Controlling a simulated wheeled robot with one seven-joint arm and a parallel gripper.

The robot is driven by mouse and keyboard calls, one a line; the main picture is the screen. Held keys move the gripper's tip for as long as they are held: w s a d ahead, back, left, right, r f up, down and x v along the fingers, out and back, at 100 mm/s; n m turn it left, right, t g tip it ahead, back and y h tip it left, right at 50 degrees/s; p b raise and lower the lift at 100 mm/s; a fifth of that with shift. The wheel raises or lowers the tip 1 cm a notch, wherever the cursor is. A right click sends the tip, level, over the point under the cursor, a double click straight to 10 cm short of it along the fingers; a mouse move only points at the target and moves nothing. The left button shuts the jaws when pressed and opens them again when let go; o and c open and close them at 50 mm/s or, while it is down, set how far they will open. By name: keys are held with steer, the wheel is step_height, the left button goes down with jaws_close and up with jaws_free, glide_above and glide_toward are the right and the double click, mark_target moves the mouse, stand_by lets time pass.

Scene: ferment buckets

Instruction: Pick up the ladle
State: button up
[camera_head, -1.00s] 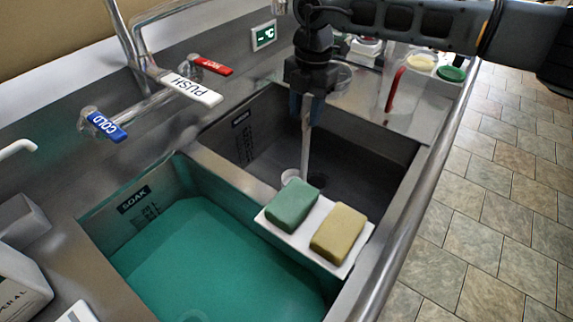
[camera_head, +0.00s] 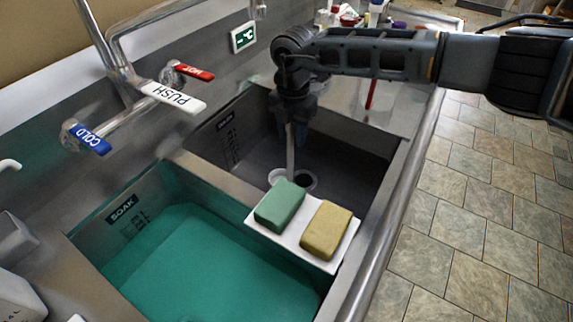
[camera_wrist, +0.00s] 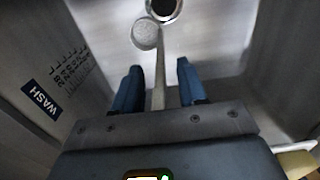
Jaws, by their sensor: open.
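The ladle stands nearly upright in the dark, empty basin. Its pale handle (camera_head: 290,155) rises toward my gripper, and its round bowl (camera_head: 277,177) is low down beside the drain. In the wrist view the handle (camera_wrist: 159,92) runs between my two blue fingers, with the bowl (camera_wrist: 145,34) beyond the fingertips. My gripper (camera_wrist: 159,68) is open around the handle, with gaps showing on both sides. In the head view my gripper (camera_head: 293,135) points down inside the basin. The handle's upper end is hidden by the gripper.
A white tray (camera_head: 322,266) with a green sponge (camera_head: 280,206) and a yellow sponge (camera_head: 326,230) sits across the divider. The left basin holds green water (camera_head: 200,270). Basin walls surround my gripper. A drain (camera_head: 307,181) lies near the bowl. Faucet levers (camera_head: 174,97) stand behind.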

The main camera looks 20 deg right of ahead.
jaws_close()
stand_by(0.3)
steer(key=shift+r, duration=0.1)
